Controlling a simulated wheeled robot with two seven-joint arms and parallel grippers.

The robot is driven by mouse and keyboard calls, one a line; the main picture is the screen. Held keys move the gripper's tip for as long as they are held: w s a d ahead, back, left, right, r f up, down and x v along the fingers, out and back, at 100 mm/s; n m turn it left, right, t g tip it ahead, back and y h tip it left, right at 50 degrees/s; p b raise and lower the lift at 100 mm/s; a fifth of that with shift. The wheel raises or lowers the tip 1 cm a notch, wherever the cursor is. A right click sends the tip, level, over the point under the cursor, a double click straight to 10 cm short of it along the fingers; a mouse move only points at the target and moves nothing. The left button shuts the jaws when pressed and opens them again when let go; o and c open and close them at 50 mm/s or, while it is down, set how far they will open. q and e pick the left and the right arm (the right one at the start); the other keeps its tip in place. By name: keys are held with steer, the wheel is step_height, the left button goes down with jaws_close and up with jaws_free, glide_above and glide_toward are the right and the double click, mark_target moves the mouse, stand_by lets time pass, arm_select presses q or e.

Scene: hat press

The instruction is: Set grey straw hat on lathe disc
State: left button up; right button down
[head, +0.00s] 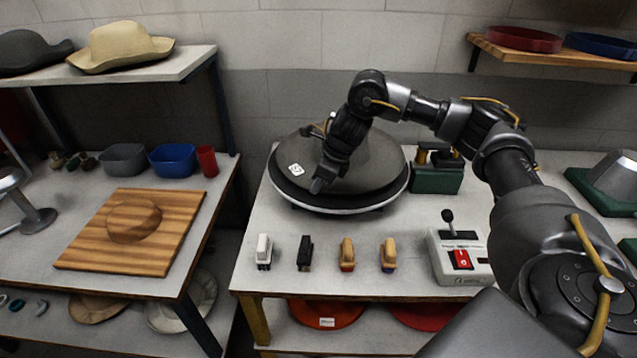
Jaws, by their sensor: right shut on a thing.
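A broad grey domed shape (375,165) with a small white label, which looks like the grey straw hat, lies over the round lathe disc (345,210) on the middle table. The disc's dark and silver rim shows around the front. My right gripper (320,185) reaches down over the front left of the grey shape and is shut on it. The fingertips are dark against it, so the exact grip is hard to see. Whether the hat rests fully on the disc cannot be told. My left gripper is not in view.
Several brushes (346,254) stand in a row before the disc. A control box (460,256) with lever and red switch is at right, a green tool holder (437,171) behind. A cream hat (120,46) and dark hat (31,53) lie on the left shelf (150,72).

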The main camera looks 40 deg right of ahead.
steer(key=shift+f+b, duration=0.4)
steer(key=shift+f, duration=0.15)
steer(key=c, duration=1.5)
jaws_free()
steer(key=shift+r, duration=0.15)
steer(key=shift+s+d+r, duration=0.1)
steer(key=shift+s+r, duration=0.05)
steer(key=shift+r, duration=0.15)
steer(key=v, duration=1)
steer(key=shift+p, duration=0.35)
